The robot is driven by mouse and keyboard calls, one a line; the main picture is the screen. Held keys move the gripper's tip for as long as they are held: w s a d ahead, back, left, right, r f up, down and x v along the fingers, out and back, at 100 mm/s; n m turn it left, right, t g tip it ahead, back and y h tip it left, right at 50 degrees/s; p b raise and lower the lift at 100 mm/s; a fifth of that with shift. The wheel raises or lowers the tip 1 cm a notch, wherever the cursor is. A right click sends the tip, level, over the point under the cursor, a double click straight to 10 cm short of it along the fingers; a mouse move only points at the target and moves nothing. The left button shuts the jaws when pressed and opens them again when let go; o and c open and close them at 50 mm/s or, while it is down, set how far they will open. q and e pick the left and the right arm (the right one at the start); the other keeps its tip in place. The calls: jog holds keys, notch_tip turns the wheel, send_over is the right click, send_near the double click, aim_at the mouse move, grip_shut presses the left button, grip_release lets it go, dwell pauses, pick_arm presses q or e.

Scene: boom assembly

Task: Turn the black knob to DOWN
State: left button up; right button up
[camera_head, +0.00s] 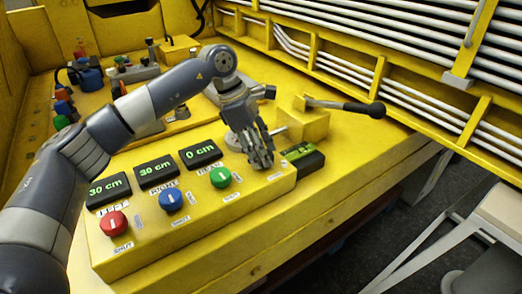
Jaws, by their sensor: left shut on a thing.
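My left gripper (262,160) reaches down to the right end of the yellow control panel (190,240), right of the green knob. Its fingers are shut at the panel top, around the place of the black knob. The fingers cover the black knob, so its pointer and its UP or DOWN setting cannot be read. The red knob (113,223), the blue knob (172,199) and the green knob (220,177) stand in a row to the left. My right gripper is out of view.
Black displays above the knobs read 30 cm (109,190), 30 cm (157,173) and 0 cm (201,153). A dark box with a green label (302,158) sits right of the gripper. A black-handled lever (345,106) stands behind it. Yellow rails with pipes run along the back right.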

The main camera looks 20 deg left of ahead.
pick_arm(q)
jog(key=shift+m, duration=0.3)
jog(key=o, duration=1.1)
jog(key=shift+c, duration=0.2)
jog(key=shift+r, duration=0.15)
jog(key=v, duration=1.1)
jog(key=shift+r, duration=0.35)
